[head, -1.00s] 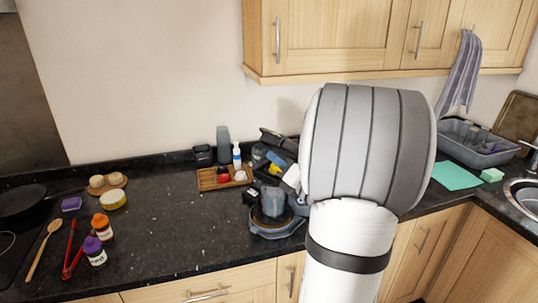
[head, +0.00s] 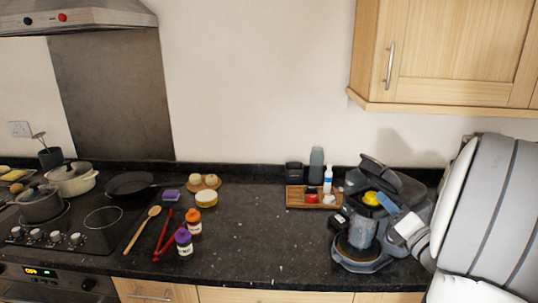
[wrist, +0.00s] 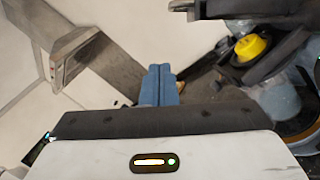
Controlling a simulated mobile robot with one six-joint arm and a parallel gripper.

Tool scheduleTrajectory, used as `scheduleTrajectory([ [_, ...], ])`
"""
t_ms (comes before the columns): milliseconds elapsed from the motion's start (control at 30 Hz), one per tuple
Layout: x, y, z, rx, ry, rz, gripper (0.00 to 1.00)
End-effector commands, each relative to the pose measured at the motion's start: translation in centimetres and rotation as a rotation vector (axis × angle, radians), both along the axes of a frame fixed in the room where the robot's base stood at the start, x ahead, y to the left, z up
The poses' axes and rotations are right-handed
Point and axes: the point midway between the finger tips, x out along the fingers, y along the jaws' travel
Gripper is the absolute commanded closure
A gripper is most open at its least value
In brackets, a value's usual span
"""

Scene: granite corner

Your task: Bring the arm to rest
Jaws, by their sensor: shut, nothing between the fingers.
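My gripper (head: 386,201) shows at the right of the head view, in front of the dark grey coffee machine (head: 362,262) on the counter. Its two blue fingers are together and empty; they also show shut in the wrist view (wrist: 160,70). My arm's large grey and white links fill the right edge of the head view. In the wrist view the yellow part (wrist: 251,47) of the machine is to the right of the fingers. I cannot tell how far apart the gripper and machine are.
The granite counter (head: 265,235) is clear in the middle. A wooden tray (head: 296,202) with small items stands at the back. Orange-lidded (head: 193,222) and purple-lidded (head: 184,243) jars, red tongs (head: 163,234) and a wooden spoon (head: 141,232) lie left, beside the hob (head: 70,228). A wall cabinet (head: 450,50) hangs upper right.

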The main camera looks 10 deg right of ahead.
Motion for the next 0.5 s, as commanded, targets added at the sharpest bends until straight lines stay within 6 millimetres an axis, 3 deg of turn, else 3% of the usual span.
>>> scheduleTrajectory([
  [67, 0.3, 1.1, -0.1, -0.031, 0.013, 0.030, 1.00],
  [133, 0.7, 3.5, -0.3, -0.108, 0.037, 0.095, 1.00],
  [267, 1.0, 11.2, -1.6, -0.391, 0.101, 0.328, 1.00],
  [400, -1.3, 19.7, -4.2, -0.817, 0.110, 0.647, 1.00],
  [500, -4.1, 23.8, -6.3, -1.133, 0.062, 0.870, 1.00],
])
